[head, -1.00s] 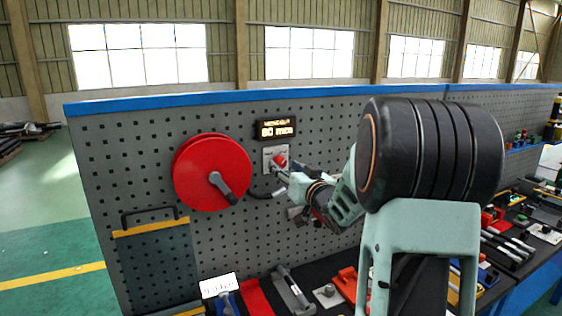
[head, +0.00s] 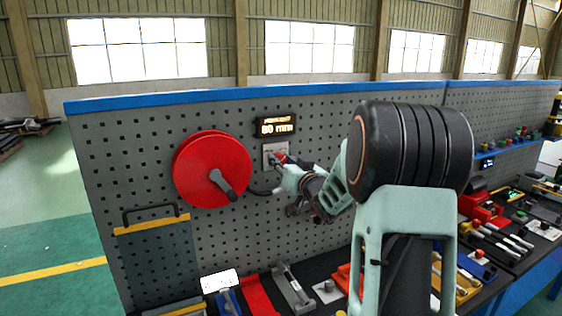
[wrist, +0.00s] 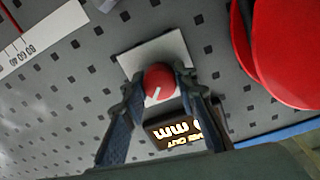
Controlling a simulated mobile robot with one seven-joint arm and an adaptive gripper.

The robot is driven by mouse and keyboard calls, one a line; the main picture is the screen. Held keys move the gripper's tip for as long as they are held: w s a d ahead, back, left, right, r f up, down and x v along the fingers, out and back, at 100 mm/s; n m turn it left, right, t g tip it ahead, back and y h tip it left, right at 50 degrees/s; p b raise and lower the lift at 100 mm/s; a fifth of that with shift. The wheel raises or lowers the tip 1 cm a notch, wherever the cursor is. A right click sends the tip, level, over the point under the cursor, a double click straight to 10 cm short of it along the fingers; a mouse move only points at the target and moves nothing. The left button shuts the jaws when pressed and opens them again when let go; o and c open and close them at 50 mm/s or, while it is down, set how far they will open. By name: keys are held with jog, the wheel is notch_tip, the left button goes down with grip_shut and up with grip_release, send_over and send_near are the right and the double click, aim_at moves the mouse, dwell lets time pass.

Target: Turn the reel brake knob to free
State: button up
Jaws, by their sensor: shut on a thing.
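The red reel brake knob (wrist: 158,82) sits on a pale square plate (wrist: 170,48) on the pegboard. A white pointer line shows on its face in the wrist view. My gripper (wrist: 155,84) is shut on the knob, one finger on each side. In the head view my gripper (head: 277,162) reaches the plate (head: 268,149) and covers most of the knob. The red reel (head: 205,165) with its dark crank (head: 222,184) is mounted left of the plate. The plate's lettering is too small to read.
A lit display (head: 276,126) reading 80 mm hangs just above the plate. A grey and yellow panel with a handle (head: 150,213) is at the lower left. The bench below holds a red block (head: 258,296), a grey clamp-like part (head: 293,290) and other tools.

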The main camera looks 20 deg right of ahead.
jog(key=shift+f+b, duration=0.1)
jog(key=shift+b, duration=0.35)
jog(key=shift+c, duration=0.5)
jog(key=shift+f+n+b, duration=0.1)
jog(key=shift+n+b, duration=0.25)
jog(key=shift+n, duration=0.05)
jog(key=n+b, duration=0.3)
jog(key=b, duration=0.1)
jog(key=shift+f+b, duration=0.15)
jog(key=shift+b, duration=0.2)
jog(key=n+b, duration=0.4)
jog(key=b, duration=0.1)
jog(key=shift+n, duration=0.3)
jog(key=n+b, duration=0.4)
jog(key=shift+n, duration=0.3)
jog(key=n+b, duration=0.2)
jog(key=n, duration=0.1)
jog(key=n+b, duration=0.1)
jog(key=n, duration=0.1)
jog(key=shift+r+y, duration=0.25)
jog(key=shift+y, duration=0.05)
jog(key=shift+n+b, duration=0.3)
jog(key=o, duration=1.2)
jog(key=shift+c, duration=0.2)
